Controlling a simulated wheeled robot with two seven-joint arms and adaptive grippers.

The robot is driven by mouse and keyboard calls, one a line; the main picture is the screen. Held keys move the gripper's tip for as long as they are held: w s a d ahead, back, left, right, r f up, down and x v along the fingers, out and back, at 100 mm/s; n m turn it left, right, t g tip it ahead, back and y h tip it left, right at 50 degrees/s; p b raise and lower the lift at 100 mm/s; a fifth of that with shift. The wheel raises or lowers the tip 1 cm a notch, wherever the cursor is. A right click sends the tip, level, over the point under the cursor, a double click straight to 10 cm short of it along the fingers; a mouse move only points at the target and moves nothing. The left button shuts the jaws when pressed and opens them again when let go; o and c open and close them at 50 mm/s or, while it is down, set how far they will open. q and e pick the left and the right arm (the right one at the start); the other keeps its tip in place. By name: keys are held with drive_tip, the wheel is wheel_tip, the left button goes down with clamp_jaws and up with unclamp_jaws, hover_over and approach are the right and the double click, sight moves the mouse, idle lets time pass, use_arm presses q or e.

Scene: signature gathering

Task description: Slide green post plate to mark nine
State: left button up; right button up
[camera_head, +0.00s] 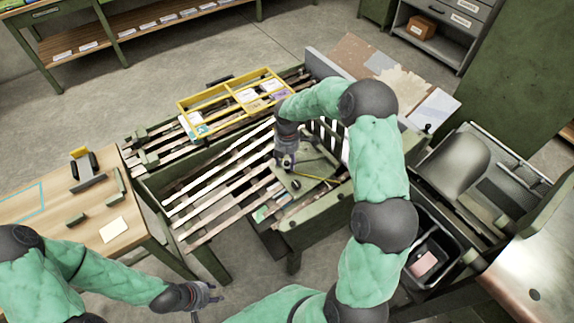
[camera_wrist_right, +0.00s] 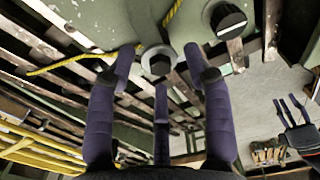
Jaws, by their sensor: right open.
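A green plate (camera_head: 308,166) sits on the slatted bench in the head view, with a yellow cord or strip by it. It fills the top of the right wrist view (camera_wrist_right: 95,18), carrying a grey bolt-like post (camera_wrist_right: 158,60) and a black knob (camera_wrist_right: 228,20). My right gripper (camera_head: 285,162) is over the plate's left part. In the wrist view its purple fingers (camera_wrist_right: 160,85) are spread on both sides of the post; contact cannot be told. My left gripper (camera_head: 205,296) hangs empty at lower left with fingers apart. No mark nine is readable.
A yellow divided frame (camera_head: 233,102) with cards lies on the slats behind. A wooden table (camera_head: 85,211) stands left. A black bin (camera_head: 432,250) and metal machine (camera_head: 462,165) stand right. Open floor (camera_head: 110,95) lies behind the bench.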

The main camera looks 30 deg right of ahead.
drive_tip(key=shift+f, duration=1.15)
clamp_jaws()
drive_tip(key=shift+s+a+f+p, duration=0.1)
drive_tip(key=shift+a+f+p, duration=0.1)
drive_tip(key=shift+a, duration=0.75)
drive_tip(key=shift+s+a+f+p, duration=0.1)
drive_tip(key=shift+s+a+f, duration=0.1)
drive_tip(key=shift+a, duration=0.8)
drive_tip(key=shift+s+a+f+p, duration=0.1)
drive_tip(key=shift+a+f, duration=0.1)
drive_tip(key=shift+a, duration=0.75)
unclamp_jaws()
drive_tip(key=shift+w+r, duration=0.15)
